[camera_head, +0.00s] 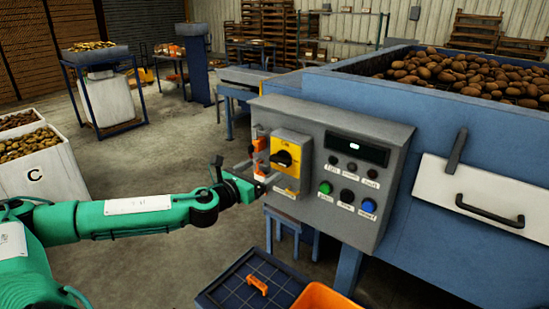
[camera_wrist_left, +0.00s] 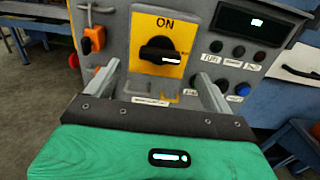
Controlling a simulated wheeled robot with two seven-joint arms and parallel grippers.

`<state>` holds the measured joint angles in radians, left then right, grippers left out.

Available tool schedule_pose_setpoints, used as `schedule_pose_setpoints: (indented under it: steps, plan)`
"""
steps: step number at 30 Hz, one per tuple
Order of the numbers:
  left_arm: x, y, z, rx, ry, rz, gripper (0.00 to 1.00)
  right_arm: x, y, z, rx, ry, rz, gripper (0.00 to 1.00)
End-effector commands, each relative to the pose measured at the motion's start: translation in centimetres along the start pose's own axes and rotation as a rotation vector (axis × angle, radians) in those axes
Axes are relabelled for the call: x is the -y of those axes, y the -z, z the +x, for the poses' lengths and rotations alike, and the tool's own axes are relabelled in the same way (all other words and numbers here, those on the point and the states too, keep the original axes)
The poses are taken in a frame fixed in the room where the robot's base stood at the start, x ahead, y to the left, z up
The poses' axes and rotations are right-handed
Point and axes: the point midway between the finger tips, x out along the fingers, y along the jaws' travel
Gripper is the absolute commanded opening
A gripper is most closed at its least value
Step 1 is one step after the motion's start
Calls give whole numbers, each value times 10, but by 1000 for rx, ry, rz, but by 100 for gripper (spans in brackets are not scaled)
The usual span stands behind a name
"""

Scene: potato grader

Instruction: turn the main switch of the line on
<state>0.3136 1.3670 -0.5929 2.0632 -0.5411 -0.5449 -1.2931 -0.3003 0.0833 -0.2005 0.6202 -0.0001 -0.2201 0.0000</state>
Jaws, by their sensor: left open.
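The main switch (camera_head: 283,158) is a black rotary knob on a yellow plate, at the left of a grey control box (camera_head: 325,200). In the left wrist view the knob (camera_wrist_left: 159,52) sits under the word ON, and its white mark points to the right. My left gripper (camera_head: 262,178) is open and empty in front of the box, at the lower left of the plate. In the left wrist view its two fingers (camera_wrist_left: 158,92) stand apart, below and either side of the knob, not touching it. My right gripper is not in view.
An orange padlock-like piece (camera_wrist_left: 94,38) hangs at the box's left side. Green, black and blue buttons (camera_head: 347,196) and a display (camera_head: 356,149) sit right of the switch. A blue hopper of potatoes (camera_head: 420,110) stands behind. A tray (camera_head: 233,294) with an orange-handled item lies below.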

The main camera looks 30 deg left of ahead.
Motion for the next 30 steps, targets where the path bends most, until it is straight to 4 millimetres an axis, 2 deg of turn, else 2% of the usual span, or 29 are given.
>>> schedule_pose_setpoints:
  steps: [1, 6, 15, 28, 30]
  plan:
    - [0, -5, 7, 4, -1, -4, 85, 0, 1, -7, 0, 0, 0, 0]
    - [0, -5, 29, 3, -1, -4, 85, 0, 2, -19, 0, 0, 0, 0]
    - [1, -2, 61, 1, 1, -2, 85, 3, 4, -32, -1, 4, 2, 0]
    - [1, 0, 68, 0, 2, 0, 85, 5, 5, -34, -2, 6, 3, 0]
    - [1, 0, 68, 0, 2, 0, 74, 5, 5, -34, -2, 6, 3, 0]
